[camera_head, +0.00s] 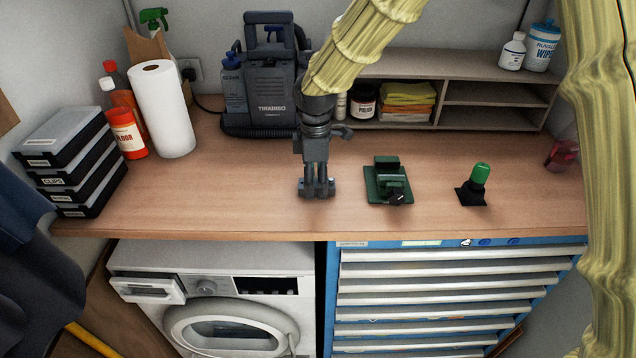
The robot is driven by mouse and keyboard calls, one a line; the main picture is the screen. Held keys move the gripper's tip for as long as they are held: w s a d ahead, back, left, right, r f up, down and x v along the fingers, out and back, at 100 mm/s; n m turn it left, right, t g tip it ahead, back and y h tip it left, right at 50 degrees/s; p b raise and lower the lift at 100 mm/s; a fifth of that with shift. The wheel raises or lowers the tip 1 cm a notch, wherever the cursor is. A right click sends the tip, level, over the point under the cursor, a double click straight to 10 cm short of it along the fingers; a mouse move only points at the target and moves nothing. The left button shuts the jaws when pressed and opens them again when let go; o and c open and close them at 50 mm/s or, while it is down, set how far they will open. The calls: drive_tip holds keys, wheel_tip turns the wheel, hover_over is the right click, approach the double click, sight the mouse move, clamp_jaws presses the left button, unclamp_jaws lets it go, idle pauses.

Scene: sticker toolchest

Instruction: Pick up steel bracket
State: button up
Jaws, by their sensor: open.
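My gripper (317,186) points straight down over the wooden worktop, left of the green fixture. Its jaws are open, with a narrow gap between the fingers. Small grey blocky shapes show at the fingertips, close to the worktop. I cannot tell whether they are only finger pads or partly the steel bracket. No steel bracket stands out clearly elsewhere in view. Whether the fingertips touch the worktop cannot be told.
A green fixture (388,186) and a green-topped tool on a black base (473,186) stand to the right on the worktop (230,200). A grey machine (272,95) stands behind. Stacked cases (70,160), bottles and a paper roll (163,110) are left. A shelf (480,95) is behind right.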

drive_tip(key=shift+s+f, duration=0.1)
drive_tip(key=shift+w+a+f, duration=0.1)
drive_tip(key=shift+w+f, duration=0.35)
drive_tip(key=shift+w, duration=0.2)
drive_tip(key=shift+c, duration=0.7)
drive_tip(key=shift+s+r, duration=0.25)
drive_tip(key=shift+s, duration=0.1)
drive_tip(key=c, duration=1)
drive_tip(key=shift+w+f, duration=0.1)
drive_tip(key=shift+w, duration=0.05)
drive_tip(key=shift+c, duration=0.4)
